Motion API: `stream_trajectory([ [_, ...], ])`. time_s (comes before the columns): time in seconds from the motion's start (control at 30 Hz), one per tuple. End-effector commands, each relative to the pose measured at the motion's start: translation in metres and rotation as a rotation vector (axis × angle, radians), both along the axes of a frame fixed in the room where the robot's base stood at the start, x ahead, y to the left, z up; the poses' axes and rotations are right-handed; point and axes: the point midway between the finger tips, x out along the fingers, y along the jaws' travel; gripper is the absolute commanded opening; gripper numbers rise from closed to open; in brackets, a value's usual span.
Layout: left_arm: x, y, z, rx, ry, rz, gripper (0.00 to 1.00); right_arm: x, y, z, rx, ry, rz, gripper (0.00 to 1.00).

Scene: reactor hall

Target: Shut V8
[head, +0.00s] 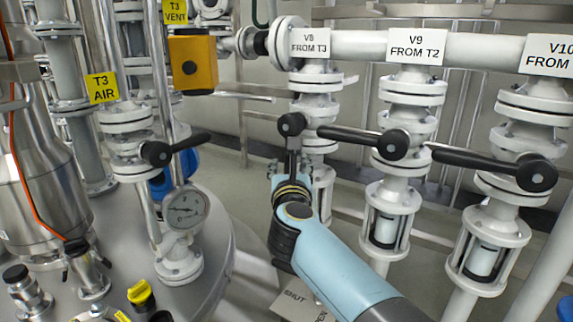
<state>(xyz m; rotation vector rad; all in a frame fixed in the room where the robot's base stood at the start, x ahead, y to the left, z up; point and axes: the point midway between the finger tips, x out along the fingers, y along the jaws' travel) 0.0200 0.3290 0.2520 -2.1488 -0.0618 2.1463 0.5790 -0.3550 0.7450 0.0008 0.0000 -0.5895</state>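The label "V8 FROM T3" (310,43) is on the pipe at upper centre. Below it is the V8 valve, with a black round handle hub (291,123). A dark bar runs down from the hub, roughly along the vertical pipe, and its lower end is lost behind my wrist. My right arm comes in from the lower right, and its gripper (284,166) is at this bar, just below the hub. The wrist hides most of the fingers, so I cannot tell whether they are closed on the handle. My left gripper is not in view.
The V9 handle (355,137) and V10 handle (485,163) stick out leftward from their valves, close to my arm on the right. The T3 AIR handle (180,146) and a pressure gauge (186,208) stand at left. A grey sign reading "SHUT" (298,304) is partly hidden below.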

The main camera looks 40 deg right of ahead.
Motion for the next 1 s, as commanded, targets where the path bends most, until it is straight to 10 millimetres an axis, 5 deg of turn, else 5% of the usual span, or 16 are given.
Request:
stream_trajectory([
  [0.1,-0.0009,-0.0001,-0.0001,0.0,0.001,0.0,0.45,0.0,0.0,-0.0002,0.0,0.0,0.0,0.45],
  [0.47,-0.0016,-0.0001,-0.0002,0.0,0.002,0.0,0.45,0.0,0.0002,-0.0003,-0.001,0.001,0.0,0.0],
  [1.0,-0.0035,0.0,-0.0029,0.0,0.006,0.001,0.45,-0.0001,-0.0003,-0.0023,0.003,-0.004,0.001,0.0],
])
